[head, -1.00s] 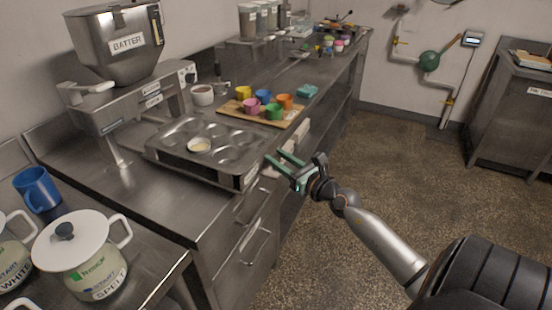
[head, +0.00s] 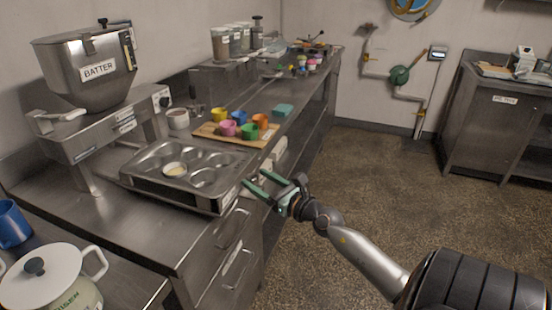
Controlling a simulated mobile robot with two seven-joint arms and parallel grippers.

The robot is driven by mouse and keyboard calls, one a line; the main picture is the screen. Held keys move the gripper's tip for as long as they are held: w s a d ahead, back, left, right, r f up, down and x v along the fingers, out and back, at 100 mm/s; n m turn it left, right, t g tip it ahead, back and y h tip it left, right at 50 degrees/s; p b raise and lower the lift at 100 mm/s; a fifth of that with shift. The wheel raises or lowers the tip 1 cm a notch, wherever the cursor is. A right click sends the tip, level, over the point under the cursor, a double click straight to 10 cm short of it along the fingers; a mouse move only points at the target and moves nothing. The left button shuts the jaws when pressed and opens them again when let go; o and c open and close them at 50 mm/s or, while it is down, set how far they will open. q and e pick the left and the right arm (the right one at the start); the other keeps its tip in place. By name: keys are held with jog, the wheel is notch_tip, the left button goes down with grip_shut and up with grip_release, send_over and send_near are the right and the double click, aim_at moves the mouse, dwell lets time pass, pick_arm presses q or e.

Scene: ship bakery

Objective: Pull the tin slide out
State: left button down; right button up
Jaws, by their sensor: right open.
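A metal muffin tin (head: 152,166) sits on the steel counter below the batter hopper, on what looks like a low slide or tray with a front edge (head: 172,193). One cup of the tin holds a pale filling (head: 175,170); the other cups look empty. My right gripper (head: 258,186) is open and empty, with green fingers pointing left. It hovers off the tin's right front corner and seems apart from it. My left gripper is out of view.
The batter hopper (head: 88,70) stands behind the tin. A wooden board (head: 208,132) with several coloured cups lies to its right. A white lidded pot (head: 50,276) and a blue mug (head: 12,224) stand at the lower left. Drawer handles (head: 236,262) stick out below the counter.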

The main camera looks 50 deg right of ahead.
pick_arm(q)
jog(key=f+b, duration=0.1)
jog(key=b, duration=0.1)
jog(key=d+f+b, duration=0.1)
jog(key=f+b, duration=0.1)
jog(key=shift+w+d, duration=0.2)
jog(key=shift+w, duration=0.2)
pick_arm(e)
jog(key=s, duration=1.2)
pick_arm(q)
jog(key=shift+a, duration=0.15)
